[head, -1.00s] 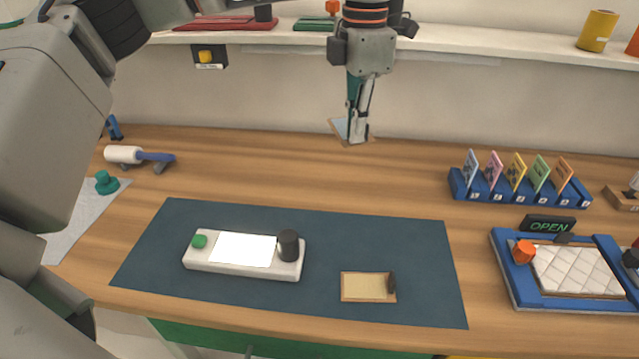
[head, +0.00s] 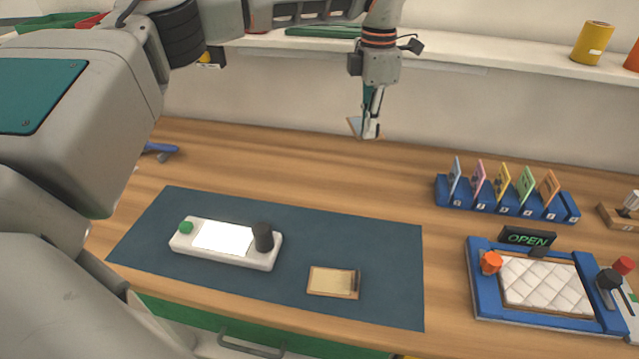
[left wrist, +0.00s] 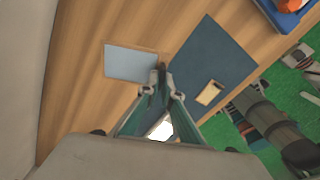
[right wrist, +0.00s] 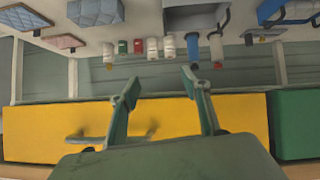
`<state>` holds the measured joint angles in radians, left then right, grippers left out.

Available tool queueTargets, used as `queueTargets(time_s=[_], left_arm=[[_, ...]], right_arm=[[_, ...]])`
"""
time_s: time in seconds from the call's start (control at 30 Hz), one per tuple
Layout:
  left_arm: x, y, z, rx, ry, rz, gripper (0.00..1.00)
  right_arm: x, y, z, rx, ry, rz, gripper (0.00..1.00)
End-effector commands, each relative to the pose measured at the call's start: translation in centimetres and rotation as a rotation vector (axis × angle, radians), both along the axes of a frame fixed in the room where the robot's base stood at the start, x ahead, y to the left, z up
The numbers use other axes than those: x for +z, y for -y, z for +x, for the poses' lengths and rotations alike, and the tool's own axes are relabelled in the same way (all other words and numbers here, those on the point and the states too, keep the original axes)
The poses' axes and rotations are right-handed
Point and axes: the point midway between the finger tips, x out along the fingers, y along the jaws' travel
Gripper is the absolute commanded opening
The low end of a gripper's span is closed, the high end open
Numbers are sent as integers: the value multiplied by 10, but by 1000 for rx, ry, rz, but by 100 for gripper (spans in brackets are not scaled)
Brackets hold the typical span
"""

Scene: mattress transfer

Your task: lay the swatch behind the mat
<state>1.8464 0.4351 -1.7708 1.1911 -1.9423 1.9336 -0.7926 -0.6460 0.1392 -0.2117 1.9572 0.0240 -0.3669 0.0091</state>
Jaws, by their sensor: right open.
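The swatch (head: 356,126) is a thin light-blue square with a brown edge, held tilted in my left gripper (head: 371,130), beyond the mat's back edge. The swatch shows flat-on in the left wrist view (left wrist: 130,63), with a dark tab at the fingertips of my left gripper (left wrist: 159,84). The gripper is shut on that tab. The swatch seems to be above the wood; its exact height is unclear. The dark blue mat (head: 385,250) lies on the bench. My right gripper (right wrist: 160,84) is open and empty, away from the bench top.
On the mat are a white device (head: 225,243) with a lit panel and a small tan card (head: 332,282). To the right stand a blue card rack (head: 507,203) and a blue frame with a quilted pad (head: 545,285). Bare wood lies behind the mat. A shelf (head: 470,57) runs along the wall.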

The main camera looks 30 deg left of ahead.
Motion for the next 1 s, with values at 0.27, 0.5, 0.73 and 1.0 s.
queueTargets(time_s=[0.27,0.5,0.73,1.0], left_arm=[[-65,0,-1,-1,-6,-1,0],[-120,0,-1,1,-5,-2,0],[-148,0,0,1,-1,-1,0],[-173,0,-1,0,-4,0,0]], right_arm=[[-1,-1,-2,2,-3,2,47],[3,-2,0,1,2,3,47],[7,-2,1,1,6,3,47],[7,-1,0,1,4,2,47]])
